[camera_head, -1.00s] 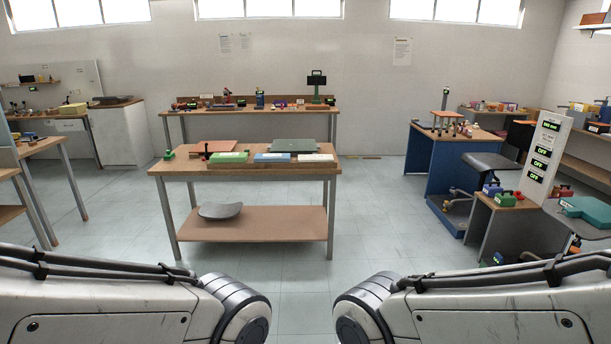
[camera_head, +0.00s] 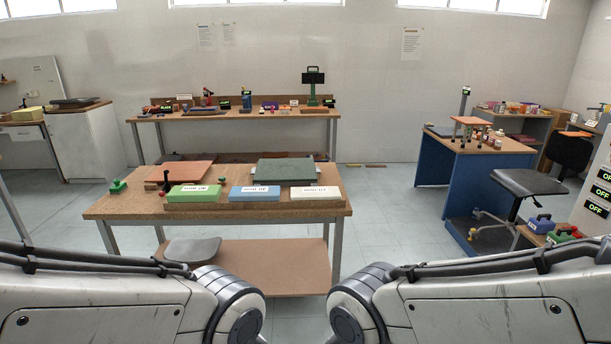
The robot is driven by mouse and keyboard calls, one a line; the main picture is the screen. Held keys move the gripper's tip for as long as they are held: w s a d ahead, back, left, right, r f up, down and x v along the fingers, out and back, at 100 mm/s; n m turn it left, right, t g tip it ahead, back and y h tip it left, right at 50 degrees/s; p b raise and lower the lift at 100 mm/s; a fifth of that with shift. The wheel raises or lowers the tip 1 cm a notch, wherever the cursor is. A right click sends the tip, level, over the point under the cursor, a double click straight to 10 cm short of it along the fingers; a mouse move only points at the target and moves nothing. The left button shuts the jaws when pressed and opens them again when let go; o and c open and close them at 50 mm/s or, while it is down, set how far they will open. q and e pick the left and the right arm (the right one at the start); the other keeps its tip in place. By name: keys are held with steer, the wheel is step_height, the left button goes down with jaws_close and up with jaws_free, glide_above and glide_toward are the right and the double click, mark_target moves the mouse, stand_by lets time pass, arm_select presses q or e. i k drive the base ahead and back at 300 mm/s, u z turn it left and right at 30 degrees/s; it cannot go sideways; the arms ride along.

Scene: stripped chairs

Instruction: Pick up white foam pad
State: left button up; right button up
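A white foam pad (camera_head: 315,192) with a dark-lettered label lies at the right end of a row on the near wooden table (camera_head: 120,207). A blue pad (camera_head: 254,193) and a green pad (camera_head: 194,193) lie to its left, on the same low wooden holder. Nothing touches the white pad from above. My two arms come in from the lower left and lower right, well short of the table. Both grippers are outside the picture.
Behind the pads lie a grey-green slab (camera_head: 285,170) and a reddish board (camera_head: 180,172). A grey seat (camera_head: 192,250) rests on the lower shelf. A blue workbench (camera_head: 450,185) and a black stool (camera_head: 530,183) stand right. Floor right of the table is clear.

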mark_target(313, 192)
steer(key=i, duration=1.35)
steer(key=z, duration=0.95)
steer(key=i, duration=2)
steer(key=u, duration=1.05)
